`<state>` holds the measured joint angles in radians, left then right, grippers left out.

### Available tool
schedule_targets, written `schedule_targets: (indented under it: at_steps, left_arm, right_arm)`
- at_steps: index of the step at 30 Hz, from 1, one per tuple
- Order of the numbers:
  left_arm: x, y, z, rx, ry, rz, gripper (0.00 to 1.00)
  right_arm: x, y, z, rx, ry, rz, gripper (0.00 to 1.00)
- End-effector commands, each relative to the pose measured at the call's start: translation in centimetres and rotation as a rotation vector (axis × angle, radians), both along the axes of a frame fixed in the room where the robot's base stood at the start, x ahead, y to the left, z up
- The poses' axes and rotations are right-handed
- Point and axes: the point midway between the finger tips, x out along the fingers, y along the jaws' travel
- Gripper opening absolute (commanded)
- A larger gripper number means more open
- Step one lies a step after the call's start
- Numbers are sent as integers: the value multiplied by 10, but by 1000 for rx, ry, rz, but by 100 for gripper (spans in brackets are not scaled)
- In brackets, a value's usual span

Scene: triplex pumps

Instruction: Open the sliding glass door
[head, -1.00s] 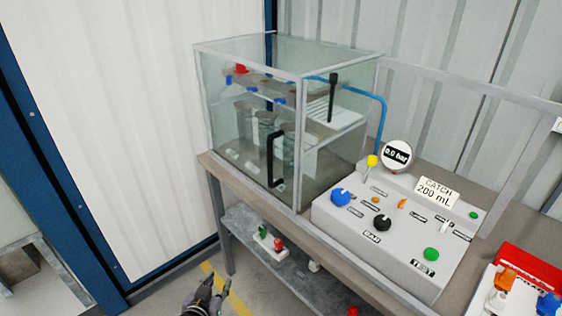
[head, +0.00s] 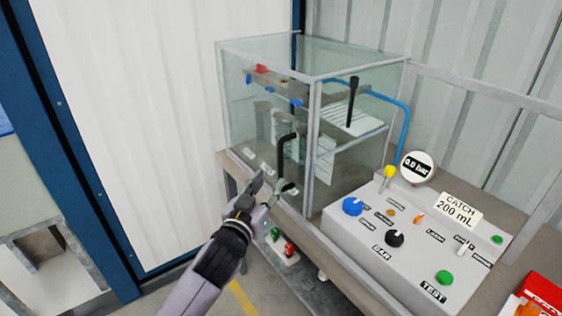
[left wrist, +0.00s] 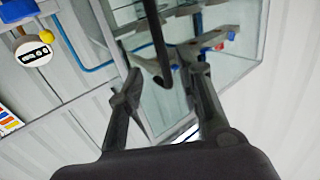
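The clear glass door (head: 298,165) forms the front face of a glass box on the bench. It looks shut. A black upright handle (head: 281,155) is on the door, and it also shows in the left wrist view (left wrist: 156,40). My left gripper (head: 276,184) is open at the lower end of the handle. In the left wrist view my gripper (left wrist: 160,68) has its fingers apart on either side of the handle's end. I cannot tell whether either finger touches it. My right gripper is not in view.
A grey control panel (head: 420,235) with knobs and a 0.0 bar gauge (head: 418,167) stands right of the box. A metal frame rail (head: 490,90) runs behind it. A lower shelf (head: 310,270) lies under the bench. The floor left of the bench is clear.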

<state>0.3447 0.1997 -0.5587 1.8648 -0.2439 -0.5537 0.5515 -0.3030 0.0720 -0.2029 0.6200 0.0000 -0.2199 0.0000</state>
Motion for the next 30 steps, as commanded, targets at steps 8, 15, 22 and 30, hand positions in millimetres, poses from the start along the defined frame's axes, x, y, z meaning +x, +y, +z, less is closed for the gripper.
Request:
schedule_targets:
  at_steps: [8, 15, 22, 30]
  left_arm:
    - [49, -18, 2, 1, 0, 0, 33]
    - [78, -29, 0, 0, 0, 0, 33]
    - [87, -32, 0, 0, 0, 0, 33]
    - [88, -32, 0, 0, 0, 0, 32]
  right_arm:
    - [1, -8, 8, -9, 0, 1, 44]
    - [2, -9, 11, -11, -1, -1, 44]
    - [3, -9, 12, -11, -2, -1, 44]
    - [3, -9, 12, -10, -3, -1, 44]
